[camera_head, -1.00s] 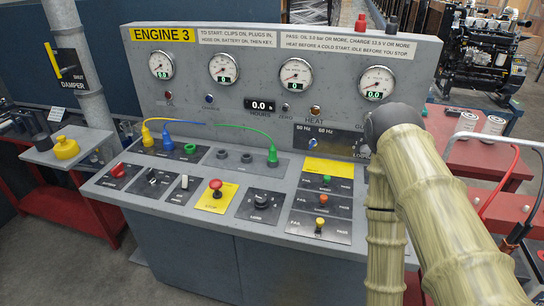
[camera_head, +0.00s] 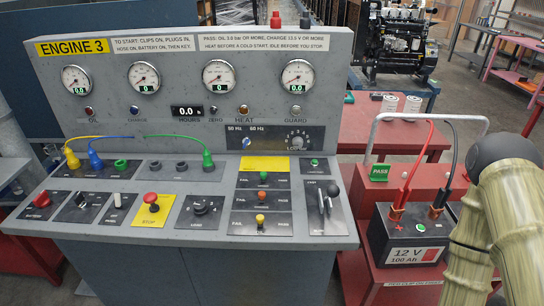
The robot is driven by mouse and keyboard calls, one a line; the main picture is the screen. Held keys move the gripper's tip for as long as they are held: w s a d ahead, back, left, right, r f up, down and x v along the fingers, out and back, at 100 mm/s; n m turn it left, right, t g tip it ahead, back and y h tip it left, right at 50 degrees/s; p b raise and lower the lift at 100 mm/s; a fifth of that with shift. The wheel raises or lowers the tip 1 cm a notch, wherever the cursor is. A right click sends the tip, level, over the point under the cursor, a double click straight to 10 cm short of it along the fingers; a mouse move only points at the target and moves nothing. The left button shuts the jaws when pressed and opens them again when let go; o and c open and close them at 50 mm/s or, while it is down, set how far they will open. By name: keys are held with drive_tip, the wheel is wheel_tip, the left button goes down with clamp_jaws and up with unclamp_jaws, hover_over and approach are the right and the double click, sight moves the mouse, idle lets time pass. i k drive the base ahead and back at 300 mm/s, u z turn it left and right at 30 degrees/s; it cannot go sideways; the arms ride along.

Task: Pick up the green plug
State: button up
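The green plug (camera_head: 207,161) stands upright on the console's sloped desk, at the right end of the dark socket strip. A green wire runs from it up and left. The yellow plug (camera_head: 72,160) and blue plug (camera_head: 95,160) stand at the left end of the same row, beside an empty green-ringed socket (camera_head: 121,165). Two dark sockets (camera_head: 182,167) lie left of the green plug. My arm shows at the right edge, well apart from the plug. My gripper is out of the picture.
The grey engine console (camera_head: 110,235) has a red stop button (camera_head: 150,198), knobs and levers along its front desk. A 12 V battery (camera_head: 405,240) with red and black clips sits on a red stand at right. A metal tube frame (camera_head: 420,117) rises behind it.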

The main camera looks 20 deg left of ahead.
sight(209, 162)
drive_tip(key=z, duration=0.75)
drive_tip(key=k, duration=0.5)
drive_tip(key=u, duration=1.15)
